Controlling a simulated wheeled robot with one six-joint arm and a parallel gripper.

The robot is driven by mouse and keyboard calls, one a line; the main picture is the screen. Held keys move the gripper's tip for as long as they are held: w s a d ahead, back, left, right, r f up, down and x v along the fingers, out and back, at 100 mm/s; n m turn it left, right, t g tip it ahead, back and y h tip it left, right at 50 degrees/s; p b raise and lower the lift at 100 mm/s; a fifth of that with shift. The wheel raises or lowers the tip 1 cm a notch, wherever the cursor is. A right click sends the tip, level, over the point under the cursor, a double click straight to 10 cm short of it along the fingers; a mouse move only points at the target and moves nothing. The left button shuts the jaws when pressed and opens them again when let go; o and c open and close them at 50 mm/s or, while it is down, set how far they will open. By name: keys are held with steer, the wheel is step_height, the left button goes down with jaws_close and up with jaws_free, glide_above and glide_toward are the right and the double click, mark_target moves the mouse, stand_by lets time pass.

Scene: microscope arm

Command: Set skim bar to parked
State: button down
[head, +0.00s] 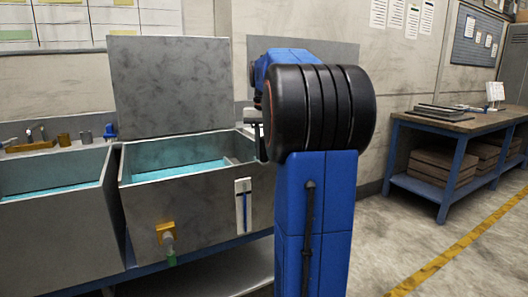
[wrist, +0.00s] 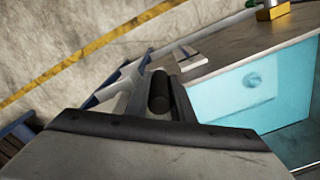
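The skim bar is not clearly identifiable. A short grey bar (head: 237,160) shows at the right end of the middle open tank (head: 196,186), partly behind my arm. In the wrist view a dark cylinder, perhaps a handle (wrist: 160,92), lies between the fingers of my gripper (wrist: 160,88). I cannot tell whether the fingers press on it. In the head view my arm hides most of my gripper, which is over the tank's right side. The wrist view also shows the tank's blue liquid (wrist: 262,85) to the right of my gripper.
A grey lid panel (head: 170,85) stands upright behind the tank. A second tank (head: 50,215) adjoins at left. A yellow-brown valve (head: 166,232) and a white gauge strip (head: 243,205) are on the tank front. A workbench (head: 450,122) stands at right, with clear floor before it.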

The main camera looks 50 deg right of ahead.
steer(key=w+a, duration=0.4)
steer(key=a, duration=0.9)
steer(key=w+a, duration=0.5)
steer(key=a, duration=0.9)
steer(key=w+a, duration=0.4)
steer(key=a, duration=1)
steer(key=shift+w, duration=0.2)
steer(key=shift+a, duration=0.15)
steer(key=c, duration=1.5)
jaws_free()
steer(key=shift+a, duration=0.1)
steer(key=shift+c, duration=0.2)
steer(key=shift+r, duration=0.1)
step_height(320, 180, up, 17)
steer(key=shift+r, duration=0.15)
